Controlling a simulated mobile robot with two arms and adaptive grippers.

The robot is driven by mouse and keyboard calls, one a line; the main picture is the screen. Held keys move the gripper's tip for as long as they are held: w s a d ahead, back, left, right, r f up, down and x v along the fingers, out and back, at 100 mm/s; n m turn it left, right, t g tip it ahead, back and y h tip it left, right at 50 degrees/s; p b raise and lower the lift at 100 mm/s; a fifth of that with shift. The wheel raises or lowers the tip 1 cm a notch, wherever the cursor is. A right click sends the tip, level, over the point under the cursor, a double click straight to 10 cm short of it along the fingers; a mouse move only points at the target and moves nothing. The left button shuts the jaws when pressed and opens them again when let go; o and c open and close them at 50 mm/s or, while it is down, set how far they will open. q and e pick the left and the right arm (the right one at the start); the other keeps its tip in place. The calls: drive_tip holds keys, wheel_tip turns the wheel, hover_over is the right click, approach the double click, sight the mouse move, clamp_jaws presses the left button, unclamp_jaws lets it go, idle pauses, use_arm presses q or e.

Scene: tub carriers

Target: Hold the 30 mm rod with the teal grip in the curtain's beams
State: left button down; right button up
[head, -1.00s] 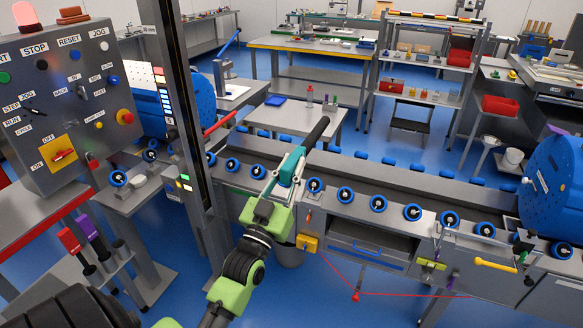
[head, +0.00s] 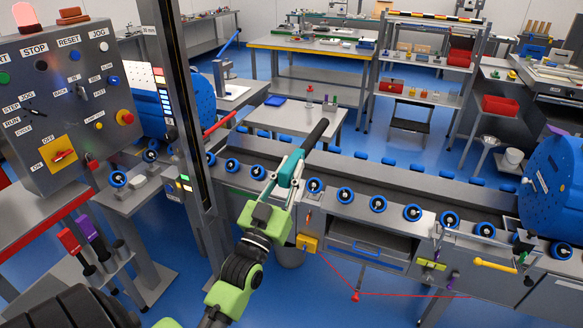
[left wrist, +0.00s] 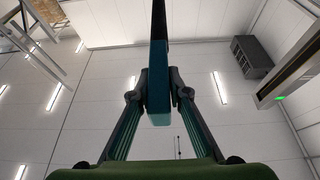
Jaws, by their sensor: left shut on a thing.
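My left gripper (head: 283,181) is shut on the teal grip (head: 291,170) of a rod. The rod's dark shaft (head: 316,134) points up and to the right, over the roller conveyor. The left wrist view shows the teal grip (left wrist: 158,95) between both fingers, with the dark shaft (left wrist: 159,20) running out past the top edge. The curtain's tall dark post (head: 179,100), with a 30 mm label and lit indicators, stands left of the rod. In the head view, the rod appears clear of this post. The beams themselves are not visible. My right gripper is not in view.
A control panel (head: 60,110) stands at the left. Below it, red-grip (head: 69,240) and purple-grip (head: 88,228) rods stand in a holder. The conveyor (head: 400,190) with blue rollers runs to a blue drum (head: 555,185) at right. A small table (head: 335,98) stands behind.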

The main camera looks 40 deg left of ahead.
use_arm(q)
drive_tip(key=s+d+p, duration=0.1)
drive_tip(key=s+d, duration=0.1)
drive_tip(key=s, duration=0.7)
drive_tip(key=s+d+p, duration=0.1)
drive_tip(key=s+d, duration=0.1)
drive_tip(key=s, duration=0.8)
drive_tip(key=shift+d+r, duration=0.15)
drive_tip(key=shift+d, duration=0.1)
drive_tip(key=shift+w, duration=0.1)
